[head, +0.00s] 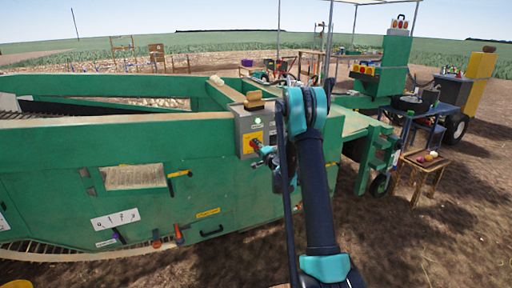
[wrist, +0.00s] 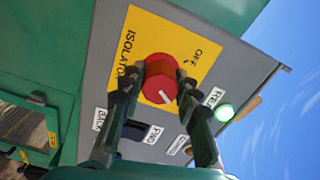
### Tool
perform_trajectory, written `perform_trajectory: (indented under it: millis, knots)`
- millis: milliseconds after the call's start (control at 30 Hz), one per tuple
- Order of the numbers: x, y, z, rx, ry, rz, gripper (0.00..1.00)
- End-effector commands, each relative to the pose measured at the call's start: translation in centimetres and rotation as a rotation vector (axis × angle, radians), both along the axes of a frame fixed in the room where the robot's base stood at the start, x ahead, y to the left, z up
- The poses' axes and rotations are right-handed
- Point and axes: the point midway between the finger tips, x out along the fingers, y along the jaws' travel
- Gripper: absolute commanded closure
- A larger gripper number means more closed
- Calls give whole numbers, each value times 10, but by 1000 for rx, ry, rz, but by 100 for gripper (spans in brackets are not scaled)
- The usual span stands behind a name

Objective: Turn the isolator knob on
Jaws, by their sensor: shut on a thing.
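The red isolator knob (wrist: 161,66) sits on a yellow plate (wrist: 125,50) marked ISOLATOR and OFF, on a grey control box (head: 243,122). The plate looks tilted in the wrist view. A white mark shows on the knob's lower edge, away from the OFF label. My gripper (wrist: 163,82) has one finger on each side of the knob and is shut on it. In the head view my gripper (head: 264,157) reaches the box front from the right, partly covering the knob and plate.
A lit green lamp (wrist: 224,112), a black switch (wrist: 134,130) and small white labels share the box face close to my fingers. The box is on a long green machine (head: 200,155). A small wooden table (head: 425,160) stands at the right, with open soil around it.

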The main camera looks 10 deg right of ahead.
Motion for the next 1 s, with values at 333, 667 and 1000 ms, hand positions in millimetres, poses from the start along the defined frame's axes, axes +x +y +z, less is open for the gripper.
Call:
perform_trajectory:
  millis: [333,667,1000]
  knots:
    - [-1,-2,-1,150,49,-3,98]
    - [-1,-2,-1,185,61,-3,98]
    - [-1,-2,-1,184,60,-3,61]
